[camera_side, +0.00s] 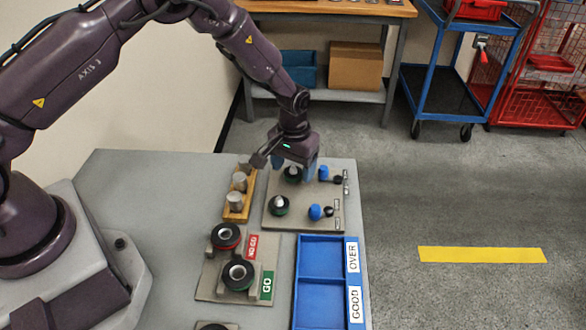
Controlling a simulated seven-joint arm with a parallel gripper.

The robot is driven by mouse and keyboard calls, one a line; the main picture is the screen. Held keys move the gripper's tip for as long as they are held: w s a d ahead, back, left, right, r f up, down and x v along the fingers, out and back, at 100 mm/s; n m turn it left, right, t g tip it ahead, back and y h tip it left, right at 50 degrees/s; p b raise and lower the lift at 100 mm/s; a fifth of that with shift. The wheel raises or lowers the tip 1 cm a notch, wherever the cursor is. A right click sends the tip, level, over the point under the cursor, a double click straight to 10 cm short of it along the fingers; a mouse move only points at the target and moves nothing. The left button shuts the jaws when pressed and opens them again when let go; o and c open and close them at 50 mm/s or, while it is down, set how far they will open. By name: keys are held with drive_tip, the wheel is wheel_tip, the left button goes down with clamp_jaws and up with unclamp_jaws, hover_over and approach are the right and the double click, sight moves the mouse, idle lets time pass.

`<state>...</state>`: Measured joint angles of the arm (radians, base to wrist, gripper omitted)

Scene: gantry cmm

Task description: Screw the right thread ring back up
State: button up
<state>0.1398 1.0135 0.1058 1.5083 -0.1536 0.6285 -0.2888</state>
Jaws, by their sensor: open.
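My gripper (292,168) is open and points down over the far part of a grey fixture plate (295,222). Its blue fingers stand apart around or just above a dark, green-edged round piece with a pale top (292,174); I cannot tell whether they touch it. A similar piece (279,206) sits nearer on the plate. Two black rings stand on a separate grey base: one with a red edge (226,236) by a red NO GO label (252,246), one with a green edge (239,275) by a green GO label (266,286).
Blue knobs (315,212) and small black knobs sit on the plate's right side. A wooden block (234,213) with metal cylinders is left of it. An empty blue two-part tray (320,282) labelled OVER and GOOD lies in front. The table's (150,185) left side is bare.

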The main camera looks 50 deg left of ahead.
wheel_tip(320, 180, up, 12)
idle(0.4)
drive_tip(key=s+a+r+m+t, duration=0.1)
drive_tip(key=s+r+m+t, duration=0.1)
drive_tip(key=s+r, duration=0.8)
drive_tip(key=s+a+r+m+t, duration=0.1)
drive_tip(key=s+a+r+t, duration=0.1)
drive_tip(key=s+r, duration=0.8)
drive_tip(key=s+t, duration=0.1)
drive_tip(key=s, duration=0.6)
drive_tip(key=shift+r+m+t, duration=0.15)
drive_tip(key=shift+m+t, duration=0.15)
drive_tip(key=shift+m, duration=0.1)
idle(1.1)
